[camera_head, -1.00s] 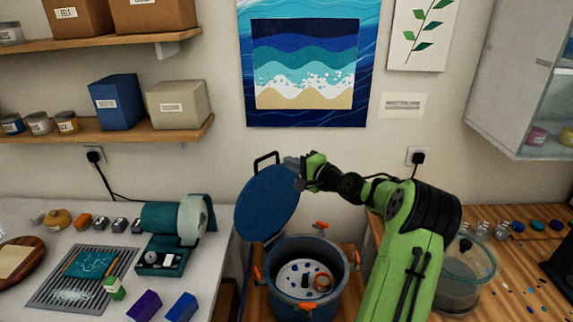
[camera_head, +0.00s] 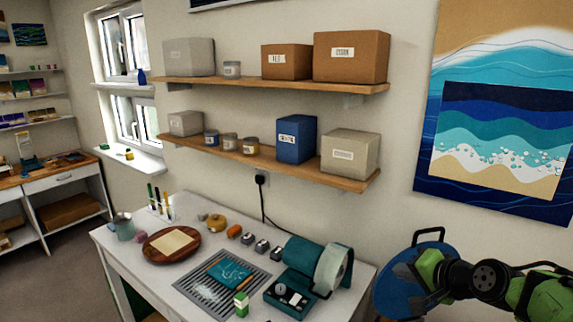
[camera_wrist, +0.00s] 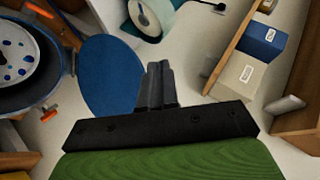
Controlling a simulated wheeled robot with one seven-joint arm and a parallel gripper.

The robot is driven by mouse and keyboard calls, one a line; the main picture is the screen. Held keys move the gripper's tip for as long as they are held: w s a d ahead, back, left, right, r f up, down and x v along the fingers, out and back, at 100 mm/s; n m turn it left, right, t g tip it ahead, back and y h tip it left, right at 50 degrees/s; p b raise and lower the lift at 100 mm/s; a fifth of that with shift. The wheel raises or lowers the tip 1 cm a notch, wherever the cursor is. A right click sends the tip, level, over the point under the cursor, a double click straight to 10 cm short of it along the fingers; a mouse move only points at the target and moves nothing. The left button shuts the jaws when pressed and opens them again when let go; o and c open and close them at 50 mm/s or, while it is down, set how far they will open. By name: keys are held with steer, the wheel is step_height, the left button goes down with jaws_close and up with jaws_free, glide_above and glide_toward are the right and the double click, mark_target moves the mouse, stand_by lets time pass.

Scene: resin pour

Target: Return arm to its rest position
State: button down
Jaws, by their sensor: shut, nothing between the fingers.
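My green arm (camera_head: 535,295) reaches in from the right edge of the head view. My gripper (camera_head: 408,276) is in front of the round blue lid (camera_head: 395,300), which stands tilted up with its black handle at the top. In the wrist view the fingers of my gripper (camera_wrist: 158,78) are shut together and empty. The blue lid (camera_wrist: 108,72) is just left of them there; I cannot tell whether they touch it. An open pot (camera_wrist: 22,98) with a speckled inside is at the far left of the wrist view.
A white table (camera_head: 128,259) holds a tape dispenser (camera_head: 318,268), a metal grate (camera_head: 208,308) and a wooden plate (camera_head: 150,248). Two wall shelves (camera_head: 345,180) with boxes hang above it. A wave picture (camera_head: 490,190) hangs on the wall near my arm.

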steer(key=s+a+n+g+h, duration=0.25)
steer(key=s+a+n, duration=0.35)
steer(key=a, duration=0.6)
steer(key=s+a+n+g, duration=0.1)
steer(key=s+n, duration=0.1)
steer(key=s, duration=0.8)
steer(key=s+a+f+n+g, duration=0.1)
steer(key=s+a, duration=0.1)
steer(key=s, duration=0.8)
steer(key=shift+s+n+g+h, duration=0.3)
steer(key=shift+n+g+h, duration=0.05)
steer(key=shift+n, duration=0.05)
